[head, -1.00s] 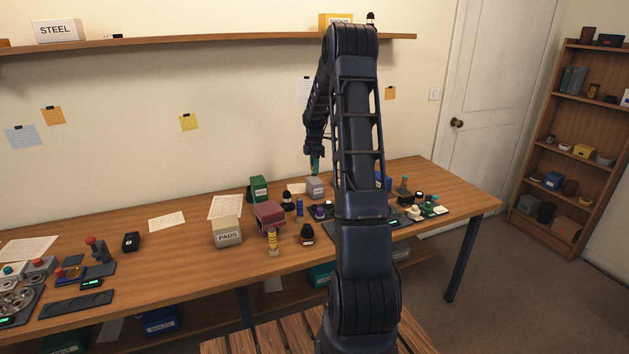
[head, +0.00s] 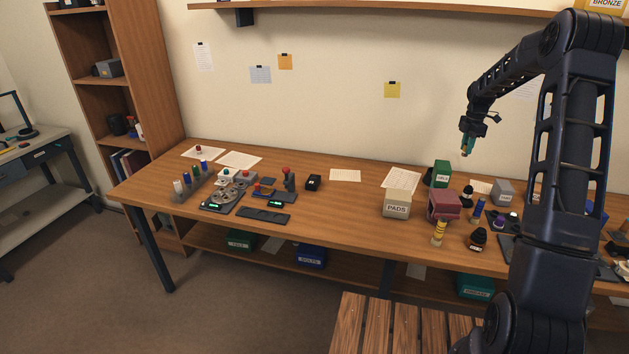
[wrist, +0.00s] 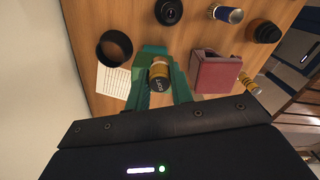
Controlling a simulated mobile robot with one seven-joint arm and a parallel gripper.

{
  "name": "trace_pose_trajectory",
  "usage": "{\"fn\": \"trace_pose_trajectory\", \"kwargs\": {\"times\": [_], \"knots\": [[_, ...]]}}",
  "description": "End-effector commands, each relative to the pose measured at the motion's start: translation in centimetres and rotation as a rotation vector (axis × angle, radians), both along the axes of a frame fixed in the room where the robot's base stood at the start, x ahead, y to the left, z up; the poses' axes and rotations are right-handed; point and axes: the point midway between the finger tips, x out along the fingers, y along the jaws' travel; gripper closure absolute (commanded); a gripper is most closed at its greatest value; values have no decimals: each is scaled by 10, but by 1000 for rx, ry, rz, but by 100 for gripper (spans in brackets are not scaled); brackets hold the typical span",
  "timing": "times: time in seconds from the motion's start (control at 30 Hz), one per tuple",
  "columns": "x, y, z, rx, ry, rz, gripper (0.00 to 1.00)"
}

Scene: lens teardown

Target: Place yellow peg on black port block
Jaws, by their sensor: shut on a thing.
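My gripper (head: 467,148) is raised above the right part of the workbench, near the wall. In the wrist view, its green fingers are shut on a small cylinder (wrist: 158,72) with an orange-yellow band and a dark end; it hangs clear of the bench. I cannot tell for sure that it is the yellow peg. A rack (head: 190,190) with several coloured pegs stands at the bench's left end. A flat dark block (head: 263,215) lies on the front left part of the bench, and a small black block (head: 313,182) stands farther right. I cannot tell which is the port block.
Below my gripper are a green box (head: 439,174), a maroon block (head: 444,204), a PADS box (head: 397,204) and a grey box (head: 503,191). A yellow banded cylinder (head: 439,232) stands in front. Bench space between the small black block and PADS box is mostly clear. A shelf (head: 400,10) runs above.

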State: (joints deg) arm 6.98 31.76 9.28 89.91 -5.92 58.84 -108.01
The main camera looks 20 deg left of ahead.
Motion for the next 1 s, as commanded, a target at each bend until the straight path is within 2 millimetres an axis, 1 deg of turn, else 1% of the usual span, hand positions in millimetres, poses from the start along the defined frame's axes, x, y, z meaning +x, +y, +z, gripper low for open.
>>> {"fn": "trace_pose_trajectory", "kwargs": {"times": [0.03, 0.23, 0.3, 0.37, 0.4, 0.47, 0.5, 0.67, 0.7, 0.77, 0.8, 0.87, 0.9, 0.97, 1.0], "knots": [[7, 24, 0, 0, -1, 48, 99], [23, 111, 5, 0, -1, 225, 99], [26, 141, 6, -1, 1, 285, 99], [28, 168, 7, 0, 0, 337, 99], [29, 185, 8, 0, 0, 371, 99], [29, 212, 9, -1, 1, 422, 99], [29, 229, 10, 0, -1, 455, 99], [23, 300, 13, -1, -1, 590, 99], [21, 317, 14, 0, -1, 623, 99], [16, 343, 15, 0, 0, 672, 99], [13, 360, 16, 1, 0, 704, 99], [7, 386, 17, 1, -1, 753, 99], [2, 403, 17, 1, 0, 785, 99], [-5, 429, 18, 2, 0, 834, 99], [-10, 445, 19, 2, 0, 866, 99]]}}
